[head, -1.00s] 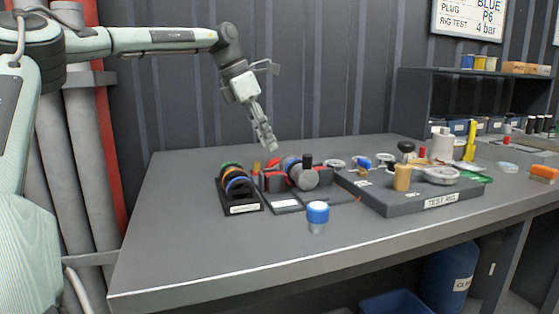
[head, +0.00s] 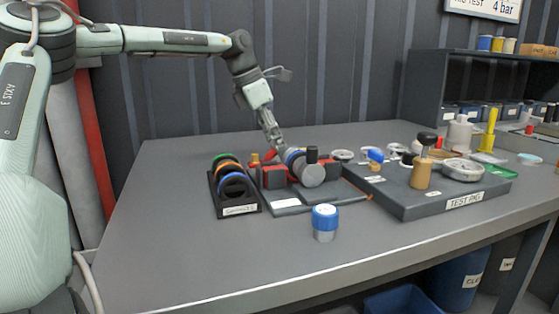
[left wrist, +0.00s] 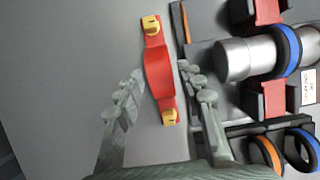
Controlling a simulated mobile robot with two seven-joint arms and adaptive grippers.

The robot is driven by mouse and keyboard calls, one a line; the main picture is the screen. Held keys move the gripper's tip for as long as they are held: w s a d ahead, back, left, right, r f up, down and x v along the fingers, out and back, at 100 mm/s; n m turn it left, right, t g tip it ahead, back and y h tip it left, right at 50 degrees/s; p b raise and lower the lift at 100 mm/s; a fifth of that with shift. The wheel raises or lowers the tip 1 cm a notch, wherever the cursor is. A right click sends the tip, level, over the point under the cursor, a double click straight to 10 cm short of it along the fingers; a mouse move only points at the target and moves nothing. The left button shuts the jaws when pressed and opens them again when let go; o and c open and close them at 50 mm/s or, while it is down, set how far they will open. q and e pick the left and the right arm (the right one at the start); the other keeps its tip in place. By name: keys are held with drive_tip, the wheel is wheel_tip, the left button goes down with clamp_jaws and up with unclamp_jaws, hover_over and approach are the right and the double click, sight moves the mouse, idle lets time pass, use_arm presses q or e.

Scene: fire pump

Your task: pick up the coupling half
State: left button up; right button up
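The coupling half, a red curved piece with yellow ends (left wrist: 158,72), lies on the grey bench in the left wrist view. In the head view a bit of it shows (head: 255,159) behind the fixture. My left gripper (head: 276,144) points down at the far side of the fixture. In the left wrist view its fingers (left wrist: 163,82) are open, one on each side of the red piece, with a gap to the left finger. The right finger is close to it; contact cannot be told. My right gripper is not in view.
A pipe fixture with red blocks (head: 273,175) holds a grey pipe (head: 314,176) beside the coupling half. A ring rack (head: 236,208), a blue-capped jar (head: 325,222) and the test rig (head: 440,203) stand nearby. The bench's left part is clear.

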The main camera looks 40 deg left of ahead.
use_arm(q)
drive_tip(key=shift+w+d+f, duration=0.1)
drive_tip(key=shift+w+f, duration=0.15)
drive_tip(key=shift+f, duration=0.25)
clamp_jaws()
drive_tip(key=shift+r, duration=0.15)
